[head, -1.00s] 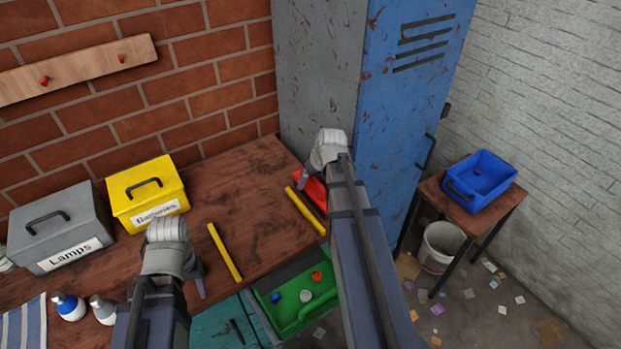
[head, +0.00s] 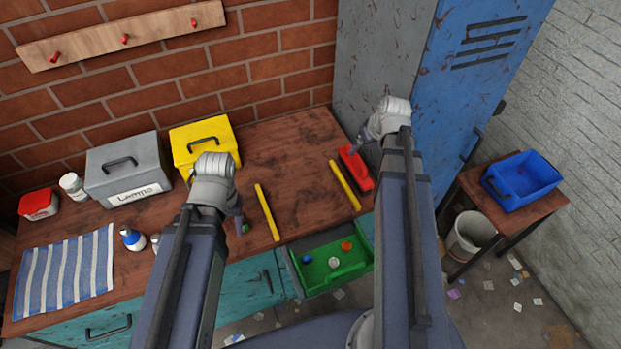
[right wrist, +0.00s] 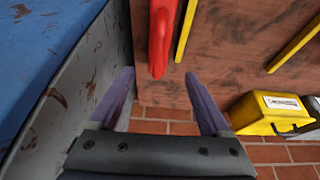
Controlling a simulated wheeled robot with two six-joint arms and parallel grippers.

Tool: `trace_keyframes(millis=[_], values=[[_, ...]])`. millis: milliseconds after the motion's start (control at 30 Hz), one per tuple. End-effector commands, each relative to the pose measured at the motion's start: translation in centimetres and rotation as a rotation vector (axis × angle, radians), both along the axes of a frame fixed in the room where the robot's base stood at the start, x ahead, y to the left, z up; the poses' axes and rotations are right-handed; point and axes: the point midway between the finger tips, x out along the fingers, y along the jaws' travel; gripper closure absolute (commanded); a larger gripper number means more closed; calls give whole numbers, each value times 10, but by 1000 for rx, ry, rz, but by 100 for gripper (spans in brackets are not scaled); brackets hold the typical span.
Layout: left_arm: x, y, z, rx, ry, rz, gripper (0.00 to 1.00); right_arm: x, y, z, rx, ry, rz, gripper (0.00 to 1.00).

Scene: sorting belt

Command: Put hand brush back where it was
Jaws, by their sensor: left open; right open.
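The red hand brush (head: 356,168) lies on the wooden bench near its right end, by the locker and right of a yellow strip. In the right wrist view the brush (right wrist: 159,38) shows at the top, beyond and between my fingertips, with clear space around it. My right gripper (right wrist: 160,100) is open and empty. In the head view the right gripper (head: 362,143) is by the brush's far end, partly hidden by its own wrist. My left gripper (head: 240,222) is open over the bench's front part, left of the other yellow strip; its fingers are partly hidden.
Yellow strips (head: 267,212) (head: 345,185) mark the bench (head: 300,160). A grey box (head: 128,170) and yellow box (head: 203,145) stand left. The blue locker (head: 455,100) borders the right end. An open green drawer (head: 318,280) holds small caps. A blue bin (head: 521,180) sits on a side table.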

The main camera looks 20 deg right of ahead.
Motion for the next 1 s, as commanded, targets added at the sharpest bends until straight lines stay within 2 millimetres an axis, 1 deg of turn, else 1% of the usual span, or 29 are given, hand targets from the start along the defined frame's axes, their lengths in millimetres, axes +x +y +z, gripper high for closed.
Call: trace_keyframes(millis=[67, 133, 167, 200, 267, 300, 367, 400, 500, 533, 600, 733, 833, 1000], values=[[0, 0, 0, 0, 0, 0, 50, -1, 17, -1, 3, 17, 17, 18], [0, 0, 0, 0, 0, 0, 50, -3, 46, -4, 8, 50, 44, 18], [0, 0, 0, 0, 0, 0, 50, -5, 61, -5, 9, 68, 56, 18], [0, 0, 0, 0, 0, 0, 50, -10, 85, -7, 10, 98, 77, 18], [0, 0, 0, 0, 0, 0, 50, -19, 121, -10, 5, 147, 106, 18], [0, 0, 0, 0, 0, 0, 50, -27, 145, -12, -2, 180, 125, 18], [0, 0, 0, 0, 0, 0, 50, -40, 177, -14, -16, 227, 149, 18], [0, 0, 0, 0, 0, 0, 50, -50, 197, -15, -29, 258, 163, 18], [0, 0, 0, 0, 0, 0, 50, -76, 238, -16, -68, 322, 192, 18], [0, 0, 0, 0, 0, 0, 50, -84, 249, -16, -80, 339, 198, 18], [0, 0, 0, 0, 0, 0, 50, -99, 268, -16, -109, 370, 210, 18], [0, 0, 0, 0, 0, 0, 50, -121, 291, -16, -152, 406, 221, 18], [0, 0, 0, 0, 0, 0, 50, -130, 299, -16, -172, 420, 224, 18], [0, 0, 0, 0, 0, 0, 50, -133, 302, -15, -180, 426, 222, 18]])
